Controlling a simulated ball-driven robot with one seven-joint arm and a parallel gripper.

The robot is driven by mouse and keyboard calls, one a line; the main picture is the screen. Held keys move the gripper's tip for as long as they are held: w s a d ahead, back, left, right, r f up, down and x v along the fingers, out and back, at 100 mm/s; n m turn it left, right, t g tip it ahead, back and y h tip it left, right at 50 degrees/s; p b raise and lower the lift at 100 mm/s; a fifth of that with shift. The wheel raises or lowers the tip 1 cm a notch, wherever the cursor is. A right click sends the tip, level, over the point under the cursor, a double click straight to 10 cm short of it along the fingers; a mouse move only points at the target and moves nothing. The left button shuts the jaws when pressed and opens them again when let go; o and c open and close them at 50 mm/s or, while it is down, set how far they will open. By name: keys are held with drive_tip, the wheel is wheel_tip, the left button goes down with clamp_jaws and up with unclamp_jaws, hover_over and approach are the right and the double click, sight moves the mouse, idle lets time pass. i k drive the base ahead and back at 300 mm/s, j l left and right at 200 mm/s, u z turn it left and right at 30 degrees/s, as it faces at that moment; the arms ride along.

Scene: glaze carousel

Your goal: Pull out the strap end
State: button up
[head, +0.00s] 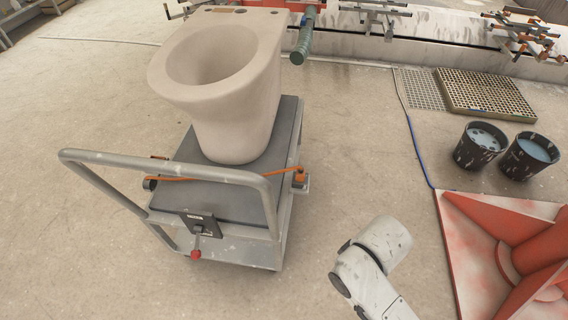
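An orange strap (230,175) runs across the grey deck of a trolley (190,190), in front of the foot of a pale unglazed toilet bowl (237,100). On the right the strap meets an orange and dark fitting (299,178) at the deck's edge. On the left it reaches a dark round fitting (150,184) behind the trolley's handle. I cannot make out a separate loose strap end. The toilet stands upright on the deck. My white, paint-spotted arm shows at the lower right, apart from the trolley. My gripper is not in view.
The trolley's grey tube handle (165,165) stands at its near side, above a red-knobbed lever (196,253). Two dark buckets (480,146) and a red-stained tray (470,225) are on the right. A blue hose (418,155) lies on the floor. Floor left of the trolley is clear.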

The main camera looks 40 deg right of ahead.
sight(300, 176)
drive_tip(key=i+l, duration=0.2)
drive_tip(key=l, duration=0.15)
drive_tip(key=i+l+u, duration=0.1)
drive_tip(key=l, duration=0.3)
drive_tip(key=i+l, duration=0.25)
drive_tip(key=l, duration=0.7)
drive_tip(key=i+u, duration=0.05)
drive_tip(key=i, duration=0.05)
